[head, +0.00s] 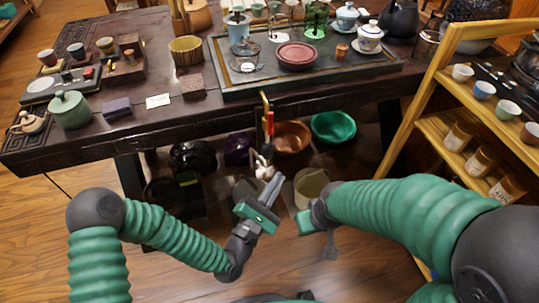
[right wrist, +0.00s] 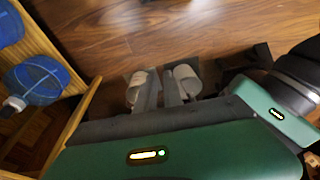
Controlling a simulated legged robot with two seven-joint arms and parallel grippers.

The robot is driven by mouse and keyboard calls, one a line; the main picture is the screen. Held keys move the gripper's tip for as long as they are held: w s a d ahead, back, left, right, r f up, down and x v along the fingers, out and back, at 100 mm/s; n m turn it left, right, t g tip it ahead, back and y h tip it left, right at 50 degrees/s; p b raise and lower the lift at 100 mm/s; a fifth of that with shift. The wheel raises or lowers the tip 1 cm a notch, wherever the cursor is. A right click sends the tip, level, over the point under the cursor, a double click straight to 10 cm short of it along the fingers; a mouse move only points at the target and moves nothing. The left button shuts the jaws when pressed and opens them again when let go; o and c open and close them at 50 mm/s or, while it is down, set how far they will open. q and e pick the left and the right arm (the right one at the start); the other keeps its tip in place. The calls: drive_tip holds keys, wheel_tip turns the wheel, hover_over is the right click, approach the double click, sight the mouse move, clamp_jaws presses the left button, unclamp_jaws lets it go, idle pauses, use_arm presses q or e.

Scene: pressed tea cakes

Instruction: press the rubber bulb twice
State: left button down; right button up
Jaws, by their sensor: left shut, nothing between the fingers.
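I cannot clearly make out a rubber bulb in either view.
The dark table (head: 225,118) carries a tea tray (head: 235,84), a red-brown round dish (head: 297,56), lidded cups and a green pot (head: 69,109). Bowls, one green (head: 333,127), sit beneath. A wooden shelf (head: 430,125) stands right. Blue jugs (right wrist: 38,80) show in the wrist view.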

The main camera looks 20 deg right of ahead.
clamp_jaws()
idle(1.4)
